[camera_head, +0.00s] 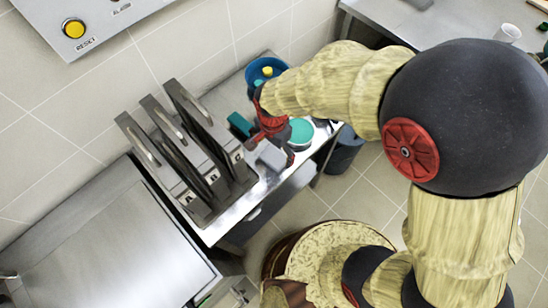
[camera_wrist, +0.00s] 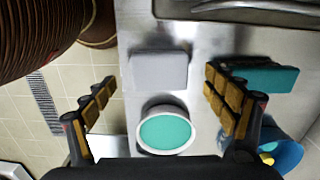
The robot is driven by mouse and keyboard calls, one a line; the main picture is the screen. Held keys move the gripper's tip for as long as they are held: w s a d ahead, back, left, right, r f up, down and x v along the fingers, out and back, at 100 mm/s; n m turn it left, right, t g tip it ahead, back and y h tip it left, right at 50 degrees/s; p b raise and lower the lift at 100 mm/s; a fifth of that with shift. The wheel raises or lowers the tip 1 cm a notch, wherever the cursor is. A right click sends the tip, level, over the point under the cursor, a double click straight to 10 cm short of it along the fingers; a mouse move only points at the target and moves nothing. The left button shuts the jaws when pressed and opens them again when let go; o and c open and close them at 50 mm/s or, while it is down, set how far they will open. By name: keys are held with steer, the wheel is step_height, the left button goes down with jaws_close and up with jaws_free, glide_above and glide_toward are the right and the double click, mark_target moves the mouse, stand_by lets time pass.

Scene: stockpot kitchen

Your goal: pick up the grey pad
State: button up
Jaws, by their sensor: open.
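The grey pad (camera_wrist: 159,70) is a light grey rounded rectangle lying flat on the steel counter (camera_wrist: 135,22) in the wrist view. In the head view it shows partly behind my gripper (camera_head: 272,148), as a small grey patch (camera_head: 268,157). My gripper (camera_wrist: 160,88) is open and empty, with one finger on each side of the pad in the wrist view. The fingers appear apart from the pad. How high they are above it I cannot tell.
A white-rimmed round container with teal contents (camera_wrist: 165,132) is close to the pad. A teal block (camera_wrist: 262,78) lies beyond the right finger. A blue bowl (camera_head: 266,70) holds something yellow. A metal rack with upright panels (camera_head: 188,150) stands left of my gripper.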

mark_target(274, 156)
step_height(274, 156, down, 5)
steer(key=shift+w+d+r+b, duration=0.1)
steer(key=shift+w+r+b, duration=0.1)
steer(key=shift+b, duration=0.45)
steer(key=shift+c, duration=0.8)
steer(key=c, duration=0.7)
steer(key=shift+c, duration=0.9)
